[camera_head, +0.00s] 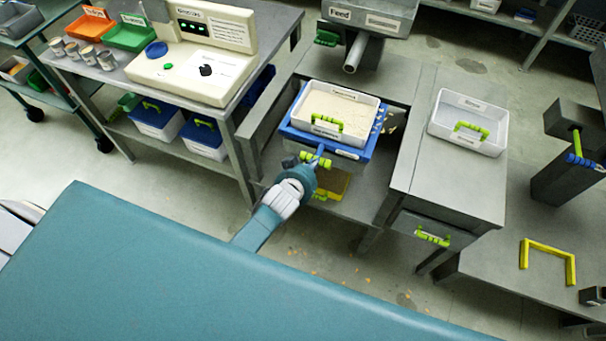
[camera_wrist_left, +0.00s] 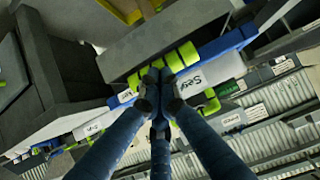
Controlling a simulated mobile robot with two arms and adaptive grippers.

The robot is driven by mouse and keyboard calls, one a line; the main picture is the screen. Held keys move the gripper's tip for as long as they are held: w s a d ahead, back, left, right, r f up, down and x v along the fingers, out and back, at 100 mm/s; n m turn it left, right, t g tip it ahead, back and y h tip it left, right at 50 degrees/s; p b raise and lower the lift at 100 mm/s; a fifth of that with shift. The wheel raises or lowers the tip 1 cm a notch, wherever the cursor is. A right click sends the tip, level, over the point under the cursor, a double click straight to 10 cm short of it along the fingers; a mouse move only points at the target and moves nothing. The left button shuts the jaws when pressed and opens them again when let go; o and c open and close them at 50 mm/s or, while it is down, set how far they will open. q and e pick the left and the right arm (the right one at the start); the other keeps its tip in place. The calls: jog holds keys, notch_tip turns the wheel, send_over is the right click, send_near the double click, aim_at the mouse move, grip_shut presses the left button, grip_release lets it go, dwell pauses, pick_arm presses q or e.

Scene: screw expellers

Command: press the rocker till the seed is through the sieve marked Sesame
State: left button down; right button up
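A white tray (camera_head: 371,112) holds pale seed and has a green handle and labels too small to read. It sits in a blue frame (camera_head: 303,120). My left gripper (camera_head: 320,158) is at a yellow-green ribbed handle (camera_head: 308,157) on the front below the frame. In the left wrist view the fingers (camera_wrist_left: 161,78) come together on this handle (camera_wrist_left: 186,51), beside a label beginning "Se" (camera_wrist_left: 174,8). A console (camera_head: 195,60) has a blue round button, a green button and a black part; I cannot tell which is the rocker. My right gripper is not in view.
A hopper marked "Feed" (camera_head: 372,18) with a spout stands behind the tray. A second white tray (camera_head: 468,122) rests on the right bench. Orange (camera_head: 88,24) and green (camera_head: 130,36) bins and several cups stand left. Crumbs lie on the floor.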

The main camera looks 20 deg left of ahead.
pick_arm(q)
jog(key=b+v, duration=0.1)
jog(key=v, duration=1)
jog(key=shift+s+f, duration=0.3)
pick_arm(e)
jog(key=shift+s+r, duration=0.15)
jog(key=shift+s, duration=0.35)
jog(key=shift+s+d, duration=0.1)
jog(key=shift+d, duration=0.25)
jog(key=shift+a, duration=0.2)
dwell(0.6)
